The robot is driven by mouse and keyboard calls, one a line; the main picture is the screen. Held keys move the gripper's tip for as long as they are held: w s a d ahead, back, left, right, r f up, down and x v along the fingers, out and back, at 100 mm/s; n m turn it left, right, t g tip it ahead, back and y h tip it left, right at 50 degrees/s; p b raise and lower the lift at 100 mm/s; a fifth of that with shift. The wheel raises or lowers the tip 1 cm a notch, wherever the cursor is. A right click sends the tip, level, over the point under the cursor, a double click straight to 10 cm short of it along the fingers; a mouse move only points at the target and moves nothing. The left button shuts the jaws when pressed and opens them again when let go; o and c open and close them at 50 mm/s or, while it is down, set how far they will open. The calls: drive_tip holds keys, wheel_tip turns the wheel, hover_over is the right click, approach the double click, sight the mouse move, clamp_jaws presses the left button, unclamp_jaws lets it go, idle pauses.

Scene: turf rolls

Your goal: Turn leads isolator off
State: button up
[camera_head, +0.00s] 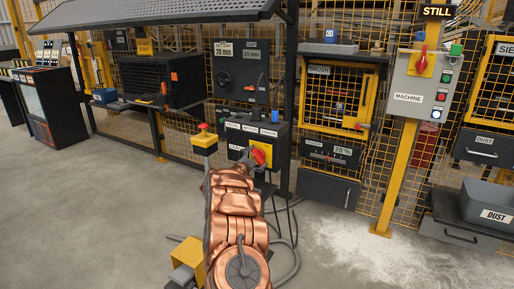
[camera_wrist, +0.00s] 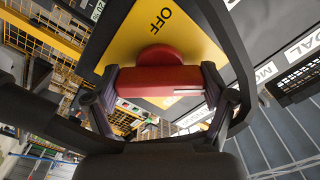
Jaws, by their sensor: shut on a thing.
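The leads isolator is a red rotary handle (camera_wrist: 155,79) on a yellow plate (camera_wrist: 128,45). In the wrist view the plate reads OFF above the handle, and other lettering below it is partly hidden. The handle's bar lies across the picture, with a white mark near its right end. My gripper (camera_wrist: 160,84) is shut on the bar, one finger at each end. A LEADS label is partly covered by my arm.
A yellow post-top box with a red button (camera_head: 204,139) stands just left of my arm. A grey MACHINE panel (camera_head: 411,98) with its own red switch is on a yellow post at right. Cables lie on the floor below the box. The left floor is clear.

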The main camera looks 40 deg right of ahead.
drive_tip(key=n+p, duration=0.2)
drive_tip(key=p, duration=0.1)
drive_tip(key=n+p, duration=0.1)
drive_tip(key=p, duration=0.2)
drive_tip(key=shift+r+n, duration=0.35)
drive_tip(key=shift+n, duration=0.05)
drive_tip(key=n+p, duration=0.2)
drive_tip(key=p, duration=0.1)
drive_tip(key=shift+f+n+p, duration=0.1)
drive_tip(key=shift+n+p, duration=0.2)
drive_tip(key=shift+p, duration=0.1)
drive_tip(key=n+p, duration=0.3)
drive_tip(key=shift+f, duration=0.2)
drive_tip(key=o, duration=1)
drive_tip(key=shift+a, duration=0.15)
drive_tip(key=v, duration=1.1)
drive_tip(key=shift+s+a, duration=0.15)
drive_tip(key=shift+a, duration=0.2)
